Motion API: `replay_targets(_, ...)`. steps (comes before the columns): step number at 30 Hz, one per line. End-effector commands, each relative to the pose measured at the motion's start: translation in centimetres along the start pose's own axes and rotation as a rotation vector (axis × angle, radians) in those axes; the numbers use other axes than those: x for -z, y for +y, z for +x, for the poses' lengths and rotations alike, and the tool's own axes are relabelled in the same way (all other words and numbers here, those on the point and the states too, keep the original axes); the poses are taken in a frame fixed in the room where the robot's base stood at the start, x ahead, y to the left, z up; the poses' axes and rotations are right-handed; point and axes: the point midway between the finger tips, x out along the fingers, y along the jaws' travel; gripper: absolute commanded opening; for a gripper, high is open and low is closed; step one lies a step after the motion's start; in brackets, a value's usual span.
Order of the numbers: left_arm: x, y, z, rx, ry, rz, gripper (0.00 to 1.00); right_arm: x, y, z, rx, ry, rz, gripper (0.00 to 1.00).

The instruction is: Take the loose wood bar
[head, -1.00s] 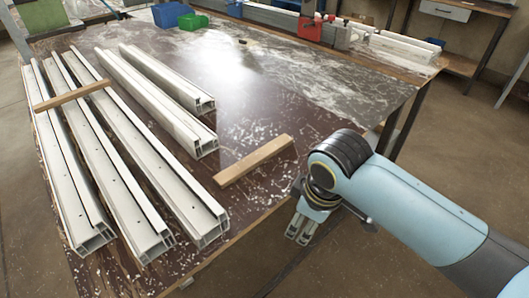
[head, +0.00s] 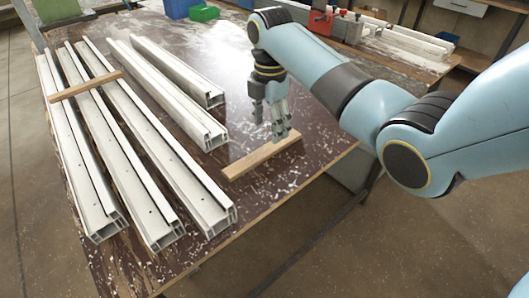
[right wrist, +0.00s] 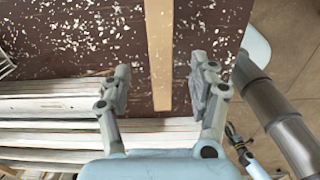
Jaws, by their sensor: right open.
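The loose wood bar (head: 252,160) lies flat on the dark tabletop, to the right of the white profiles. My right gripper (head: 268,130) points down over the bar's right part, open and empty. In the right wrist view the bar (right wrist: 160,45) runs between the two spread fingers (right wrist: 160,85), with a gap on either side. How far the fingertips are above the tabletop is hard to tell. My left gripper is not in view.
Several white profiles (head: 160,140) lie on the table (head: 270,190) to the left. A second wood strip (head: 86,86) lies across some of them. A green bin (head: 204,13) and a red clamp part (head: 320,20) are at the back. Bare tabletop surrounds the loose bar's right end.

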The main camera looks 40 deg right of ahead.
Motion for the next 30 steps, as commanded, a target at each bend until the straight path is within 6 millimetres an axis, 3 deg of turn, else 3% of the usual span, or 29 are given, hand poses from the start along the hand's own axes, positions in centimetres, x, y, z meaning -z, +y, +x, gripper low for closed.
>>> replay_targets(15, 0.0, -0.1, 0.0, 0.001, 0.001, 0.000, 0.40, 0.5, -0.2, 6.2, 0.000, 0.000, 0.001, 0.61)
replay_targets(23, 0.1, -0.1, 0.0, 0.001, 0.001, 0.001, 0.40, 0.5, -0.1, 6.6, -0.003, -0.001, 0.001, 0.61)
replay_targets(30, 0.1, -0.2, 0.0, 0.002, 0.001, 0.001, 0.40, 0.5, -0.1, 6.6, -0.002, -0.001, 0.001, 0.32)
